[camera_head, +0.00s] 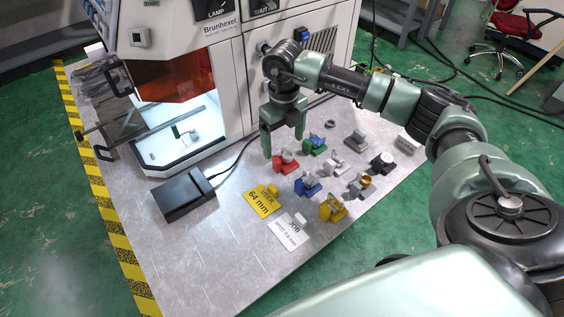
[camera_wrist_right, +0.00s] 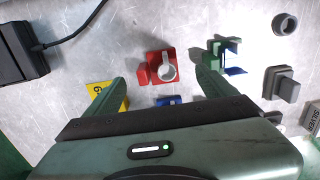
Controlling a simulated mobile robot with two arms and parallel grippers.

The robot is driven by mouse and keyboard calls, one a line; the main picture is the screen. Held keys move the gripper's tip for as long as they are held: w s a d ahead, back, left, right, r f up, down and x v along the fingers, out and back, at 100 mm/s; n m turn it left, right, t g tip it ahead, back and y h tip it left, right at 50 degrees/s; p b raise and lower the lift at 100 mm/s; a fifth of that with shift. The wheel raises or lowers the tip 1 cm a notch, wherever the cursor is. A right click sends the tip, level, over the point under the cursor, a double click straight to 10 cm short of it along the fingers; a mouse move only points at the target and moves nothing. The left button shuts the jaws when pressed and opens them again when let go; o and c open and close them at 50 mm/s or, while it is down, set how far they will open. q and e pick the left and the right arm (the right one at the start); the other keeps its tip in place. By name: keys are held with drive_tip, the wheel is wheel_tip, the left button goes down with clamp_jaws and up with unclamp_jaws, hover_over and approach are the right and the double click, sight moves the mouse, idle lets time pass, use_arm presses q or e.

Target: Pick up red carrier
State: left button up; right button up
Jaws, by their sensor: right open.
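The red carrier (camera_head: 280,167) stands on the grey metal table in front of the machine, with a silver round part on it. In the right wrist view the red carrier (camera_wrist_right: 145,75) lies just beyond my fingertips, between their lines. My right gripper (camera_head: 283,145) is open, points down and is above and slightly behind the red carrier, apart from it. Its two green fingers (camera_wrist_right: 161,82) show nothing between them. My left gripper is not in view.
A green carrier (camera_head: 318,149) stands close right of the red one, a blue carrier (camera_head: 304,189) in front. Grey and yellow carriers (camera_head: 326,213) stand farther right and nearer. The machine (camera_head: 222,90) rises behind.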

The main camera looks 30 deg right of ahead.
sight(284, 157)
drive_tip(key=shift+s+f+p, duration=0.25)
drive_tip(key=shift+f+p, duration=0.1)
drive_tip(key=shift+f, duration=0.5)
wheel_tip(284, 157, down, 4)
drive_tip(key=shift+s+a+r+p, duration=0.1)
drive_tip(key=shift+a+p, duration=0.05)
drive_tip(key=shift+p, duration=0.4)
drive_tip(key=shift+f, duration=0.45)
drive_tip(key=c, duration=1.5)
drive_tip(key=shift+c, duration=0.5)
drive_tip(key=shift+r, duration=0.2)
